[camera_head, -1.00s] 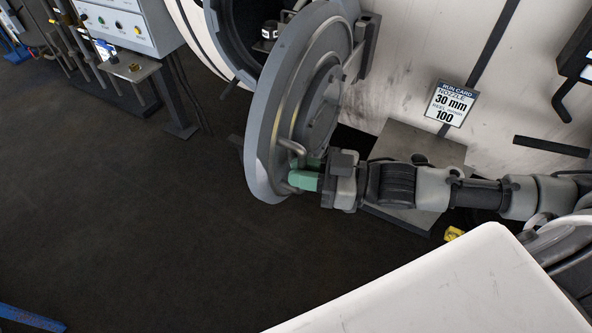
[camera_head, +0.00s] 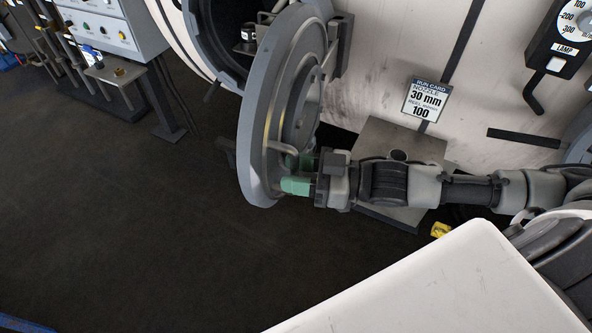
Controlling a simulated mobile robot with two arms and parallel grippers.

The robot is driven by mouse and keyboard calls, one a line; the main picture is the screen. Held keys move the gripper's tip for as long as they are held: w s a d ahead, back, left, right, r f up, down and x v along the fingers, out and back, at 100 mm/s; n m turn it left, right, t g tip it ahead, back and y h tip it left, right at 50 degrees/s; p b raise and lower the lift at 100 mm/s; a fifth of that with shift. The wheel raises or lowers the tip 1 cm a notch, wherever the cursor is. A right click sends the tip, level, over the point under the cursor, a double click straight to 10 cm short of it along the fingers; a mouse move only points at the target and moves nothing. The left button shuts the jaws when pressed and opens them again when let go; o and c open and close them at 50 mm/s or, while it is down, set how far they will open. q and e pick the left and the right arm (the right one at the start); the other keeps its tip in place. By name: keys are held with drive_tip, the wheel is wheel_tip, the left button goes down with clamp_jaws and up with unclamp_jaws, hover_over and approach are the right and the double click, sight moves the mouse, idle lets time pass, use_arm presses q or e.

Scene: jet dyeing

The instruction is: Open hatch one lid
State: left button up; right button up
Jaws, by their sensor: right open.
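The hatch lid (camera_head: 262,120) is a thick grey disc, swung out from the round hatch opening (camera_head: 228,40), whose dark inside shows behind it. A bent handle bar sits low on the lid's face. My right gripper (camera_head: 299,175), with green fingertips, is at this handle, one finger on each side of the bar. Its jaws are open. Whether the fingers touch the bar cannot be told. My left gripper is not in view.
A small steel table (camera_head: 400,143) stands under my right arm. A run card (camera_head: 424,100) hangs on the white vessel wall. A control box (camera_head: 115,28) and bench stand at upper left. The dark floor at left is clear.

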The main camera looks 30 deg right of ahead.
drive_tip(key=v, duration=1.1)
drive_tip(key=shift+p, duration=0.3)
drive_tip(key=shift+a, duration=0.1)
